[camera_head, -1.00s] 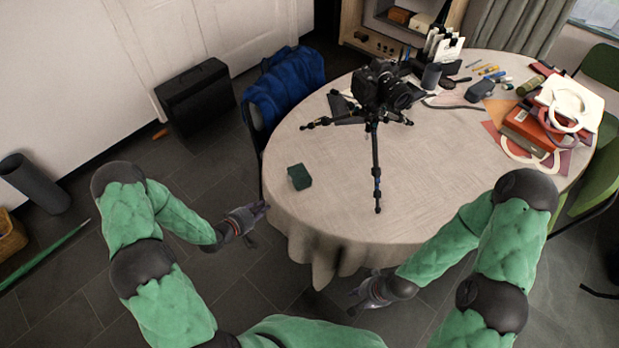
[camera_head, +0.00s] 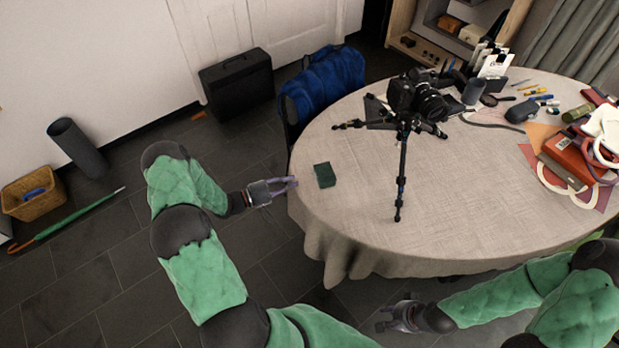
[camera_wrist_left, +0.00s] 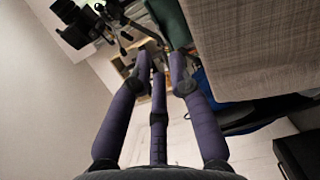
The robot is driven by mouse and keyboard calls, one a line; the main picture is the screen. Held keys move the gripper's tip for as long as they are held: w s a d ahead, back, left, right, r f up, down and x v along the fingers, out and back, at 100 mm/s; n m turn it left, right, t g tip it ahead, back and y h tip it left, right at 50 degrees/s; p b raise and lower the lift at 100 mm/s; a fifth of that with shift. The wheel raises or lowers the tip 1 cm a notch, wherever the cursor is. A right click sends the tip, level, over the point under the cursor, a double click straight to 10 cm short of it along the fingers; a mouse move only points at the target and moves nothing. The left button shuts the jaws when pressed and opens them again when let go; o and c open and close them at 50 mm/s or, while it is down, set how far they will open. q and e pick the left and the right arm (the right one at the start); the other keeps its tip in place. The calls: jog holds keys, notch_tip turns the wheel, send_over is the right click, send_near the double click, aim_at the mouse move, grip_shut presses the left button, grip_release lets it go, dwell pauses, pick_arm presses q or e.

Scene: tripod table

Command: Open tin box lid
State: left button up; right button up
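The small dark green tin box (camera_head: 325,175) sits on the table near its left edge, looking closed. My left gripper (camera_head: 296,183) is just left of it at the table's edge, open and empty, fingers pointing toward the box. In the left wrist view the gripper's fingers (camera_wrist_left: 160,60) are apart with nothing between them, and a dark green shape, apparently the box (camera_wrist_left: 172,22), shows beyond the tips. My right gripper (camera_head: 382,320) is low, off the table's front edge, and looks open and empty.
A camera on a tripod (camera_head: 402,165) stands on the round clothed table (camera_head: 470,210), right of the box. Red boxes (camera_head: 570,158), pens and papers crowd the table's right side. A blue bag (camera_head: 325,85) lies behind the left edge. The cloth around the box is bare.

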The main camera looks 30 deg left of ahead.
aim_at(316, 174)
pick_arm(q)
jog(key=b+x, duration=0.1)
jog(key=x, duration=0.5)
jog(key=shift+w+d, duration=0.2)
jog(key=shift+w, duration=0.1)
grip_shut()
